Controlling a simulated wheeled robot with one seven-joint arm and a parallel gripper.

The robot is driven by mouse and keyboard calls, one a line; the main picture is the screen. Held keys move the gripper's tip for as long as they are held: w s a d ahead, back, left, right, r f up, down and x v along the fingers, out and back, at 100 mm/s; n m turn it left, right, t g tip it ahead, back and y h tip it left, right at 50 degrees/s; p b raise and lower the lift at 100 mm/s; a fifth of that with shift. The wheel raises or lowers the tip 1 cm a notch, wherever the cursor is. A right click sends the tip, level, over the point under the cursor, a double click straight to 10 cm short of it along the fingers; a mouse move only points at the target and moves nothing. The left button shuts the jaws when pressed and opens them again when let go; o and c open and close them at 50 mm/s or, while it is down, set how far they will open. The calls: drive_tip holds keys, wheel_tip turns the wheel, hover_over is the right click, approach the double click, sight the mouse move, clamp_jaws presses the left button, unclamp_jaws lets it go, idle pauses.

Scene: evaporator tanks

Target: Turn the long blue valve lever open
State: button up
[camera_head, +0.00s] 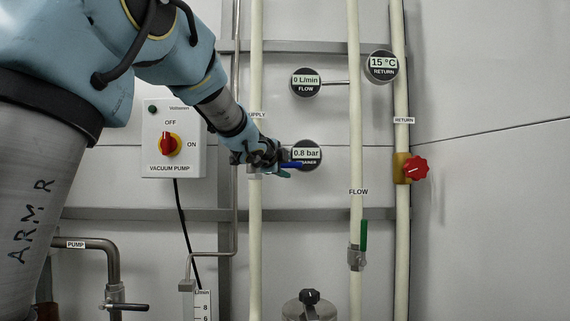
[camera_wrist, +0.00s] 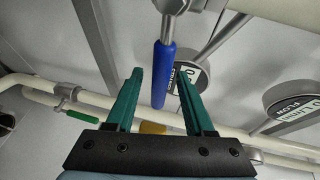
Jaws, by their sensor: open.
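The long blue valve lever (camera_wrist: 163,75) shows in the wrist view, hanging from a metal valve stem at the top of the picture. Its free end lies between the two green fingers of my gripper (camera_wrist: 160,88), with a visible gap on each side. My gripper is open. In the head view my gripper (camera_head: 284,168) is at the supply pipe, in front of the gauge reading 0.8 bar. Only a small part of the blue lever (camera_head: 292,165) shows there, sticking out sideways beside the fingers. The valve body is mostly hidden behind my gripper.
A green-handled valve (camera_head: 363,236) sits on the flow pipe and a red knob (camera_head: 416,169) on the return pipe. The flow gauge (camera_head: 306,83) reads 0 L/min. The vacuum pump switch box (camera_head: 174,137) is left of my gripper. Vertical pipes stand close around my gripper.

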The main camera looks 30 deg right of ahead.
drive_tip(key=shift+c, duration=0.2)
clamp_jaws()
idle(0.3)
idle(1.0)
